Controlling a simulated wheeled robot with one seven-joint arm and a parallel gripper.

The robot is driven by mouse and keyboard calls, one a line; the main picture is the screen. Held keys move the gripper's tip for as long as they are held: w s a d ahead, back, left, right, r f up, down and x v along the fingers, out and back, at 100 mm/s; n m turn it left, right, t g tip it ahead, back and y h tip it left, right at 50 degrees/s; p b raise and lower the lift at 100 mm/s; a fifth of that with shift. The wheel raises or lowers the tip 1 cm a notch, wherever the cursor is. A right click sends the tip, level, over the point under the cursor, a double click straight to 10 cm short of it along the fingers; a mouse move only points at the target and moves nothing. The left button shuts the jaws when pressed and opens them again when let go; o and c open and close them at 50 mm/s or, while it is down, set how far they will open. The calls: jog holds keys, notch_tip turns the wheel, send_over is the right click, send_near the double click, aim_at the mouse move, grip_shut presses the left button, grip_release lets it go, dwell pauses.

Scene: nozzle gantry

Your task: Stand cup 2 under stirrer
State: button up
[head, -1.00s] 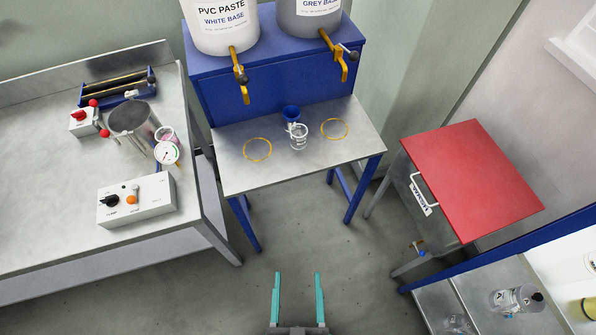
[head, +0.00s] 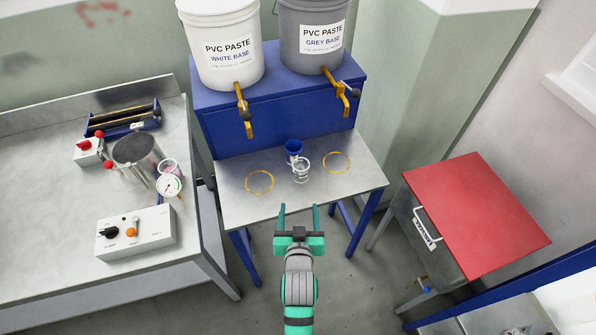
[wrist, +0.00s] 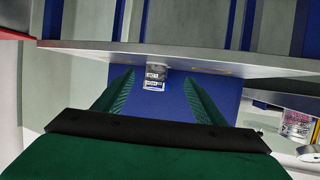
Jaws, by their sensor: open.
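My gripper (head: 299,211) is open and empty at the table's front edge, apart from the cup. A second clear cup (head: 169,168) with pinkish content stands on the left bench, partly behind a gauge. I cannot make out for sure which piece is the stirrer.
Two yellow rings (head: 260,182) (head: 337,162) flank the cup on the table (head: 235,205). Yellow taps (head: 247,118) (head: 342,96) hang over its back from two paste buckets. The left bench holds a metal pot (head: 136,150) and a control box (head: 135,232). A red-lidded wash unit (head: 475,215) is right.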

send_near(301, 175)
jog(key=shift+w+a+f, duration=0.35)
jog(key=shift+w+f, duration=0.2)
jog(key=shift+w, duration=0.05)
jog(key=shift+w+d+r, duration=0.15)
jog(key=shift+w+d, duration=0.05)
jog(key=shift+w, duration=0.1)
jog(key=x, duration=0.5)
jog(key=shift+d, duration=0.25)
jog(key=shift+f+x, duration=0.2)
jog(key=shift+x, duration=2.65)
jog(key=shift+s+a, duration=0.1)
jog(key=shift+s, duration=0.05)
jog(key=c, duration=1.3)
jog(key=shift+r, duration=0.15)
